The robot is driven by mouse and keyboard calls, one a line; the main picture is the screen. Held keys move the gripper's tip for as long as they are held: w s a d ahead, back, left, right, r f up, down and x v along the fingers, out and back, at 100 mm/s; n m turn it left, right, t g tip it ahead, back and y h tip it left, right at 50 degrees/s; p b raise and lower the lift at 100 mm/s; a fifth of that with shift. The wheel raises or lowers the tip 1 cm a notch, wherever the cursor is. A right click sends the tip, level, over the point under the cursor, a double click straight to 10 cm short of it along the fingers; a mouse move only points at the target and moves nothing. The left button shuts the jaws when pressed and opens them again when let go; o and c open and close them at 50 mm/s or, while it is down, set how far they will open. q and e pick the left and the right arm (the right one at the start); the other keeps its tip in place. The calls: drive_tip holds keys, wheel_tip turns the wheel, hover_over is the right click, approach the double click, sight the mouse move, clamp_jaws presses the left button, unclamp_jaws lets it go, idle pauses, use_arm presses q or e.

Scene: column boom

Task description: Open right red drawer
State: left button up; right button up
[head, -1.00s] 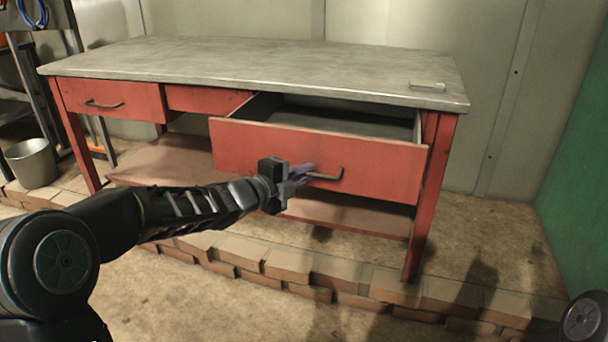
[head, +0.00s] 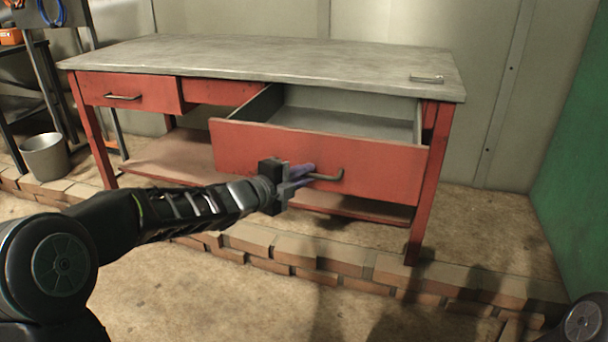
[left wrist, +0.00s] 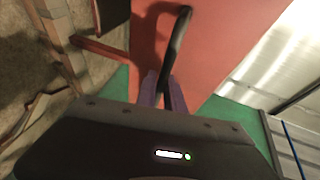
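The right red drawer (head: 318,158) of the workbench is pulled well out, and its grey, empty-looking inside shows behind the front. Its dark bar handle (head: 328,177) is on the front and also shows in the left wrist view (left wrist: 180,40). My left gripper (head: 300,178) is at the left end of this handle, its purple fingers (left wrist: 160,92) closed around the bar. The exact contact is partly hidden by the gripper body. My right gripper is not in view.
The workbench (head: 250,62) has a grey top and a closed left red drawer (head: 135,94). A low brick edge (head: 300,265) runs in front of it. A metal bucket (head: 45,158) stands at left, a green wall (head: 575,170) at right. The front floor is clear.

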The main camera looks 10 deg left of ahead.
use_arm(q)
drive_tip(key=o, duration=0.3)
drive_tip(key=shift+o, duration=0.2)
drive_tip(key=p+v, duration=0.1)
drive_tip(key=v, duration=0.6)
drive_tip(key=shift+s+a+p, duration=0.2)
drive_tip(key=shift+s+p, duration=0.15)
